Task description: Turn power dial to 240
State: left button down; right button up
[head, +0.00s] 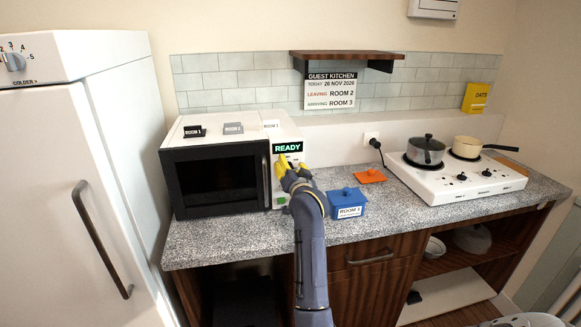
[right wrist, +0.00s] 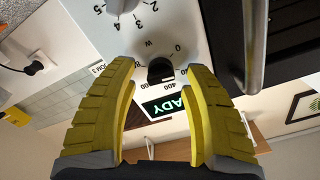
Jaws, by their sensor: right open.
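The white microwave (head: 215,142) with a black door stands on the counter, its display (head: 288,148) reading READY. In the right wrist view, which is upside down, the black power dial (right wrist: 160,70) sits below a W mark with 0 and 400 among its printed numbers. I cannot read the dial's pointer clearly. My right gripper (head: 283,165) is at the microwave's control panel and hides the dial in the head view. In the right wrist view its yellow fingers (right wrist: 161,76) are open, one on each side of the dial; I cannot tell whether they touch it. My left gripper is not in view.
A second dial (right wrist: 122,5) with numbers 2 to 5 is near the power dial. The microwave door handle (head: 265,181) is left of my gripper. A blue box (head: 346,203), an orange lid (head: 370,176) and a white hob (head: 440,184) with pots are to the right. The front-left counter is clear.

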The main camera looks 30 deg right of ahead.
jog(key=shift+f, duration=0.1)
jog(key=v, duration=1.2)
